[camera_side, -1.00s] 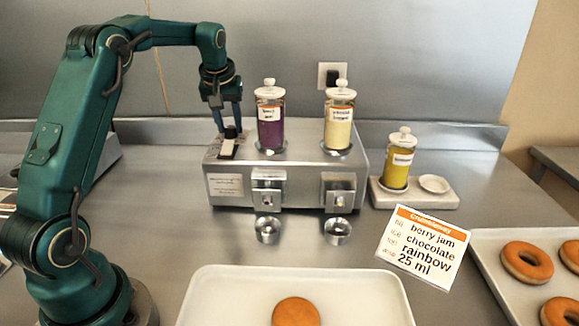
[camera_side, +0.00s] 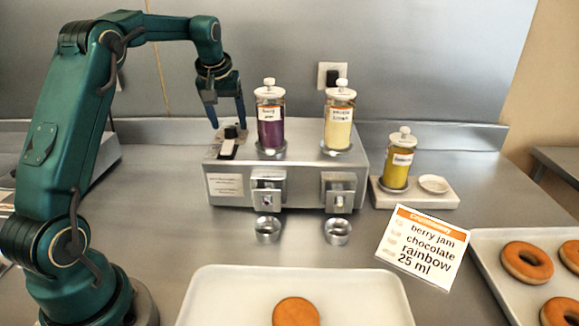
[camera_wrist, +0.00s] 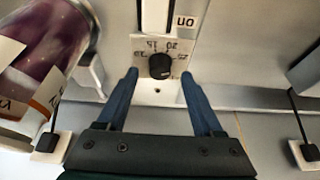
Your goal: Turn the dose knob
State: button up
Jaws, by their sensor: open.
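The dose knob (camera_wrist: 160,66) is a small round black knob on a pale dial plate (camera_wrist: 140,46) marked 15, 20 and 25 among other numbers. I cannot tell surely which mark it points at. In the side view the knob (camera_side: 230,131) stands on the left end of the steel dispenser's top. My gripper (camera_side: 229,124) points down over it, open. In the wrist view the blue fingers of my gripper (camera_wrist: 159,76) lie to the left and right of the knob, apart from it and holding nothing.
Close right of the knob stands a purple jar (camera_side: 270,132), then a cream jar (camera_side: 339,126). A yellow jar (camera_side: 397,170) stands on a block further right. An order card (camera_side: 423,246) reads berry jam, chocolate, rainbow, 25 ml. A tray (camera_side: 250,285) with a doughnut lies in front.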

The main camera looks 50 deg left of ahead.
jog(key=shift+v, duration=2)
jog(key=shift+w+r, duration=0.1)
jog(key=w+d+r+t, duration=0.1)
jog(key=d+r+t, duration=0.1)
jog(key=r, duration=0.2)
jog(key=w+d+r+m+t, duration=0.1)
jog(key=d+r+t, duration=0.1)
jog(key=r+t, duration=0.1)
jog(key=w+d+r+m+t, duration=0.1)
jog(key=d+r+t, duration=0.1)
jog(key=r, duration=0.4)
jog(key=shift+w+d+r, duration=0.1)
jog(key=shift+w+d, duration=0.3)
jog(key=shift+d, duration=0.2)
jog(key=s+d+f+m+g+h, duration=0.1)
jog(key=s+d+f+m, duration=0.15)
jog(key=s+d, duration=0.2)
jog(key=s+d+f+m+h, duration=0.1)
jog(key=s+d+f, duration=0.25)
jog(key=d, duration=0.25)
jog(key=s+d+f+m+g, duration=0.1)
jog(key=s+d+f+g, duration=0.1)
jog(key=s+f, duration=0.3)
jog(key=s+d+f+m+g+h, duration=0.1)
jog(key=s+f, duration=0.4)
jog(key=s, duration=0.5)
jog(key=shift+s+d+f+m+g, duration=0.2)
jog(key=shift+s+d+m+g, duration=0.35)
jog(key=shift+d, duration=0.6)
